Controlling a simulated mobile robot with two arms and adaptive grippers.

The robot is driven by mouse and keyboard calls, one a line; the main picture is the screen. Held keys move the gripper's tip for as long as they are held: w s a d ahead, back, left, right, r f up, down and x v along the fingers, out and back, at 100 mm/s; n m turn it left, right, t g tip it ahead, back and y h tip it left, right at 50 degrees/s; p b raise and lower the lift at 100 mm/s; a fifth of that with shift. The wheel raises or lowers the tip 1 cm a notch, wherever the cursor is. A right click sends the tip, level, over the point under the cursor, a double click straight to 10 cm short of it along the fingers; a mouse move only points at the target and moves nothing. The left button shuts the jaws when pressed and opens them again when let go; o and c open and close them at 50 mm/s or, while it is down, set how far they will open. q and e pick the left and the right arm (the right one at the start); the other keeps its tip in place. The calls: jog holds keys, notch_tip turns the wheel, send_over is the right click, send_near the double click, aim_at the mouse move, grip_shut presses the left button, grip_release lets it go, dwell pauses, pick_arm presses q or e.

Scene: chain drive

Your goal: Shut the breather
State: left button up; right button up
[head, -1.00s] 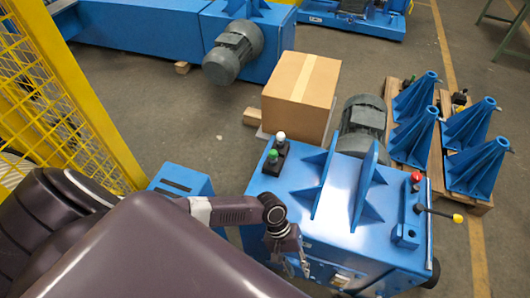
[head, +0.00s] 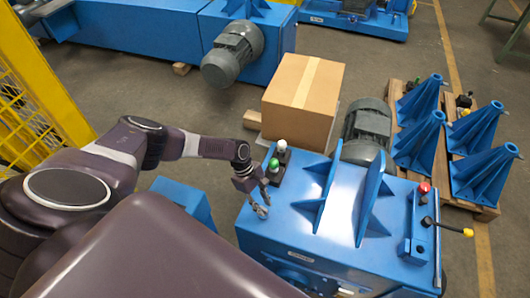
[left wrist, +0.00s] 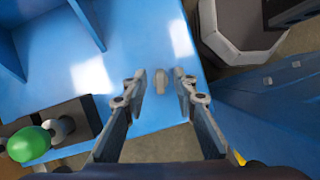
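My left gripper (head: 262,208) hangs over the left part of the blue machine's top (head: 282,222), beside the green and white buttons. In the head view I cannot make this piece out. My right gripper is not in view.
The green button (head: 274,164) and white button (head: 282,146) stand close to my left gripper. Tall blue ribs (head: 345,200) rise right of it. A red button (head: 424,188) and yellow-tipped lever (head: 466,232) are at the right. A cardboard box (head: 300,95) stands behind.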

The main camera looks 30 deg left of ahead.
pick_arm(q)
jog(key=shift+b+x, duration=0.65)
jog(key=shift+x, duration=0.7)
grip_shut()
